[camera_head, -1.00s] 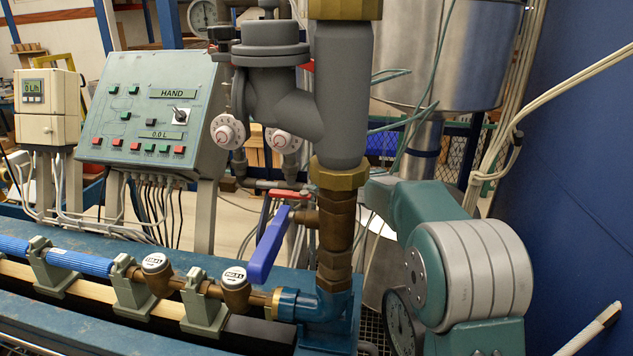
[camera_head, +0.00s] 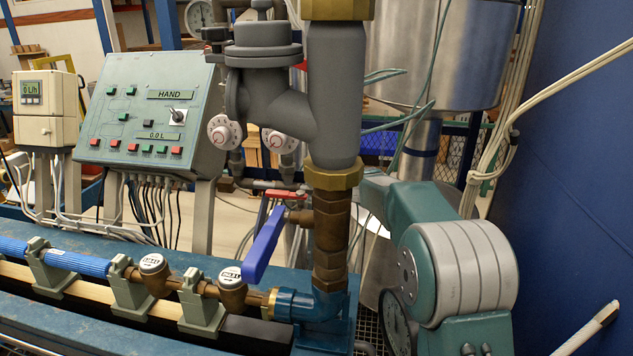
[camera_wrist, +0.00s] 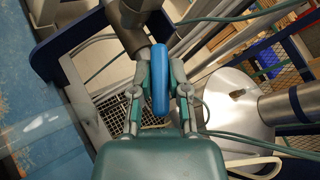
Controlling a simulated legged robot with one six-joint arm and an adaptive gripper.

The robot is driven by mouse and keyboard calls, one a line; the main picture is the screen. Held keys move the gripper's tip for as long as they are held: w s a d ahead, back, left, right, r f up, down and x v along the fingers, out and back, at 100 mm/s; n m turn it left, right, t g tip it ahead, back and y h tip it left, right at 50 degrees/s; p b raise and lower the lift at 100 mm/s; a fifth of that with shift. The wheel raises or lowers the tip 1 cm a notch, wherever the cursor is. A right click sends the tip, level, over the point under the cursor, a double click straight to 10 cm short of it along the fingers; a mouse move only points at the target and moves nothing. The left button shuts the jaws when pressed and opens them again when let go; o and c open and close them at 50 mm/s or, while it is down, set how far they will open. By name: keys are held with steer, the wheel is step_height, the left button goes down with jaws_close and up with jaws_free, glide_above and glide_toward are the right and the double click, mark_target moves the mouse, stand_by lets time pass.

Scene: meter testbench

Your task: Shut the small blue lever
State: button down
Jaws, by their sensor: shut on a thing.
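In the wrist view a light-blue lever (camera_wrist: 160,80) stands lengthwise between the two fingers of my gripper (camera_wrist: 160,91), which is shut on it. Its far end is beside a dark pipe joint. In the head view my gripper and this lever are not visible; my arm runs behind the grey and brass upright pipe. A darker violet-blue lever (camera_head: 265,244) hangs slanted from the brass valve on that pipe in the head view, with no gripper on it.
The upright pipe (camera_head: 332,235) stands close to my arm. A red lever (camera_head: 285,195) is behind it. A steel tank (camera_head: 435,55) and hanging cables are near. A control panel (camera_head: 150,115) is at left and a blue wall (camera_head: 580,180) at right.

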steer(key=shift+a+r+m+t+h, duration=0.15)
steer(key=shift+m+t+h, duration=0.15)
steer(key=shift+m+t, duration=0.4)
steer(key=c, duration=0.6)
jaws_free()
steer(key=v, duration=1.1)
steer(key=shift+s+r, duration=0.1)
steer(key=shift+s, duration=0.15)
